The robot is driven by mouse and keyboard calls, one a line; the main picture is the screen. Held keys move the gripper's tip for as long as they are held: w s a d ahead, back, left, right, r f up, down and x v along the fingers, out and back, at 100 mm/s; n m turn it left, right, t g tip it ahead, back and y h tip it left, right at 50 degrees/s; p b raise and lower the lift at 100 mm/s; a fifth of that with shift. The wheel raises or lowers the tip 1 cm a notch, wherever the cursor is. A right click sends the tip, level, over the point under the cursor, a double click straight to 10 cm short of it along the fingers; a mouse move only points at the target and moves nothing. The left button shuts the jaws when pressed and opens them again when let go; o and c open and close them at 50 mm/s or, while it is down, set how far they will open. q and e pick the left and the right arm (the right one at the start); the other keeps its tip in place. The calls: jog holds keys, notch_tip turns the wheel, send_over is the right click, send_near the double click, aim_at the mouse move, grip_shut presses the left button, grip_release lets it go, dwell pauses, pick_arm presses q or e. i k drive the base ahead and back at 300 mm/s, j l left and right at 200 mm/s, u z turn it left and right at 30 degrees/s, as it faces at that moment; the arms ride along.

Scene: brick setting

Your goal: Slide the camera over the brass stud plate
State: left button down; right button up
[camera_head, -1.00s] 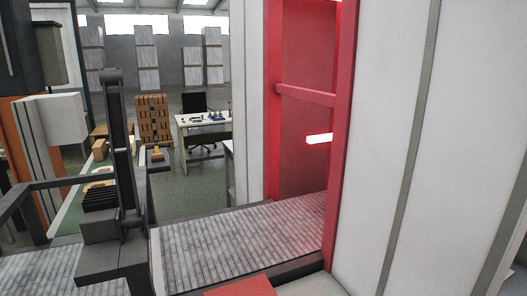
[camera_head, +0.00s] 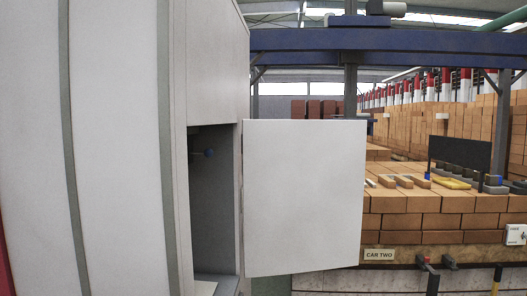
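I cannot make out a camera or a brass stud plate for certain. A small yellow piece (camera_head: 452,183) lies on top of the brick stack at the right, in front of an upright dark panel (camera_head: 460,155). It is too small to tell what it is. Neither of my grippers is in the head view.
A tall white cabinet (camera_head: 110,150) fills the left. A brick stack (camera_head: 440,221) marked by a "CAR TWO" sign (camera_head: 379,254) stands to the right. A blue beam (camera_head: 400,39) crosses overhead.

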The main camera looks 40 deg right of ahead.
aim_at(209, 153)
jog(key=z, duration=0.9)
